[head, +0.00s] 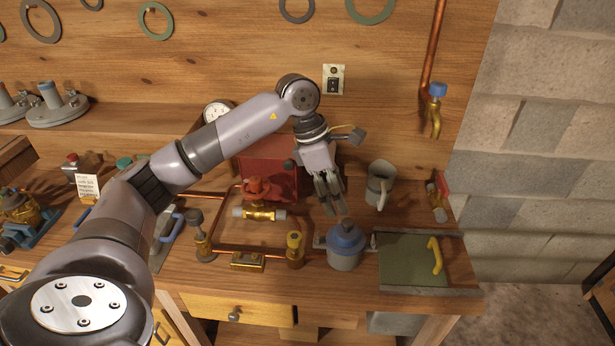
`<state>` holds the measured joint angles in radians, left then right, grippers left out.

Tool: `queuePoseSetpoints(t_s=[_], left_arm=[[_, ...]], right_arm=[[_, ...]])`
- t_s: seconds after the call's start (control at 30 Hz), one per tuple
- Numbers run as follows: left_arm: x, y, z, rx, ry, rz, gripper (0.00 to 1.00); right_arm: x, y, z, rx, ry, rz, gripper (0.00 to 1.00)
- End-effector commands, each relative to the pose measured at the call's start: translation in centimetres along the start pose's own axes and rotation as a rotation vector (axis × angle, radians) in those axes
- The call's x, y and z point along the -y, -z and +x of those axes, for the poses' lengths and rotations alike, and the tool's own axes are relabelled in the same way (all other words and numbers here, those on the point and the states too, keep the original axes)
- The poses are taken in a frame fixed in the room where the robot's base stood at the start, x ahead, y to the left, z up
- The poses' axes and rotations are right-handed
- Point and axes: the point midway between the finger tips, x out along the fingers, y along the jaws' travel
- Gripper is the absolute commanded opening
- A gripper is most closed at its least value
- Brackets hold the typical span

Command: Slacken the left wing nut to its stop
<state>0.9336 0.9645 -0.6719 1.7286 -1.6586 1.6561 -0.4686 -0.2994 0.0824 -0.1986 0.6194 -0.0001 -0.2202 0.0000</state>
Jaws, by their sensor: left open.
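My left gripper (334,204) reaches in from the left and points down, its fingers apart and empty. Its fingertips are just behind and above a grey pot with a blue domed lid (345,236) near the front of the bench. In this view the fingertips appear close to the lid's top; whether they touch it I cannot tell. Small lugs stick out at the pot's left and right sides. I cannot make out a left wing nut clearly; it may be too small or hidden. My right gripper is not in view.
Left of the pot are copper pipes, a brass valve with a red handwheel (257,190) and a brass fitting (294,250). A red box (270,165) stands behind. To the right are a grey jug (380,184) and a green plate (405,262) with a yellow handle.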

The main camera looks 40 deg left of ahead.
Motion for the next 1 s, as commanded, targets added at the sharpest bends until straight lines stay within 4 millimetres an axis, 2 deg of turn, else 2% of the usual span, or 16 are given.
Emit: queuePoseSetpoints(t_s=[0.03,0.13,0.23,0.33,0.47,1.0], left_arm=[[-1.0,1.8,-1.3,-0.069,-0.028,-0.009,0.55],[-1.9,4.2,-2.9,-0.165,-0.054,-0.028,0.55],[-2.3,5.3,-3.6,-0.210,-0.063,-0.038,0.55],[-2.3,5.7,-3.2,-0.221,-0.062,-0.041,0.55],[-2.3,6.0,-1.5,-0.220,-0.058,-0.040,0.55],[-2.9,8.1,8.9,-0.215,-0.057,-0.041,0.55]], right_arm=[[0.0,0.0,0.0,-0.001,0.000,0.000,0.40],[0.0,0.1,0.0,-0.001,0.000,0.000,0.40],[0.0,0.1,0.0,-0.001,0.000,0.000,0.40],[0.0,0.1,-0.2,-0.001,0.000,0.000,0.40],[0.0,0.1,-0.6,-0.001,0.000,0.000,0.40],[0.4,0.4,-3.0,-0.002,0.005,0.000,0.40]])
